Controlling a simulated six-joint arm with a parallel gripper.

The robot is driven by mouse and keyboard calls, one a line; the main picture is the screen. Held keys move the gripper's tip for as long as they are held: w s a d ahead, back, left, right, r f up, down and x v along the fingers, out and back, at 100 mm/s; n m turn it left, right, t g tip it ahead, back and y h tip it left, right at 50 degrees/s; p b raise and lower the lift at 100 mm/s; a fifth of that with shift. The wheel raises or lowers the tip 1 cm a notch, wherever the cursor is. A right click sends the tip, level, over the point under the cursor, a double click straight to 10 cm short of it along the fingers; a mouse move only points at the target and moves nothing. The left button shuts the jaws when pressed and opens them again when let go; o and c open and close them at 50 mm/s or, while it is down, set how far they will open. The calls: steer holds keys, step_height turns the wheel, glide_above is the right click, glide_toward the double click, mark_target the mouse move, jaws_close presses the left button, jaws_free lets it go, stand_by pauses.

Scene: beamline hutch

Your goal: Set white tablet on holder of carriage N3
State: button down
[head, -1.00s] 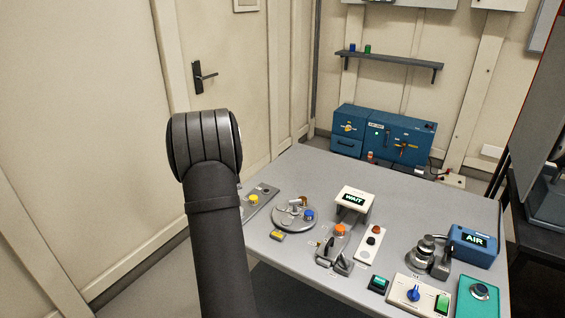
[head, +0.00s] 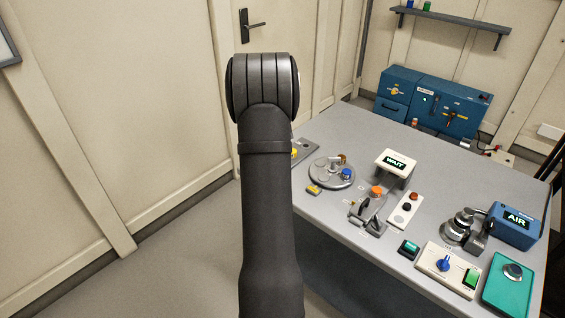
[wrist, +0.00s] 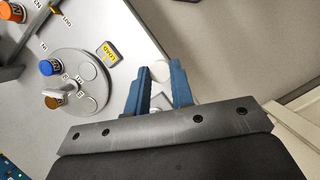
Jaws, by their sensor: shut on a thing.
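In the wrist view my gripper (wrist: 160,82) has its two blue fingers closed around a small white round piece, which looks like the white tablet (wrist: 160,69). It is held off the table's edge, over the floor. To its left on the table is a round grey turntable (wrist: 97,64) with a blue knob (wrist: 49,67), a brown-tipped part (wrist: 53,102) and pale round spots. The turntable also shows in the head view (head: 322,174). Its small labels are hard to read, so I cannot tell which part is carriage N3. In the head view my arm hides the gripper and tablet.
A yellow LOAD tag (wrist: 111,50) lies beside the turntable. An orange-knobbed lever (head: 376,191), a WAIT sign (head: 395,162), a button box (head: 406,212) and an AIR box (head: 516,222) stand to its right. Blue cabinets (head: 440,104) stand behind the table.

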steer(key=s+d+n+t+h, duration=0.15)
steer(key=d+n, duration=0.45)
steer(key=d, duration=1.2)
step_height(320, 180, up, 2)
steer(key=n+t+h, duration=0.1)
steer(key=n+t, duration=0.1)
steer(key=n, duration=0.4)
glide_above(379, 189)
steer(key=a, duration=0.2)
steer(key=shift+d+f, duration=0.15)
steer(key=shift+f, duration=1.5)
steer(key=shift+d+f, duration=0.15)
steer(key=shift+f, duration=1.45)
steer(key=shift+f, duration=0.55)
steer(key=c, duration=1.2)
jaws_free()
steer(key=shift+o, duration=0.2)
steer(key=shift+r, duration=0.1)
steer(key=v, duration=1.7)
steer(key=shift+a, duration=0.25)
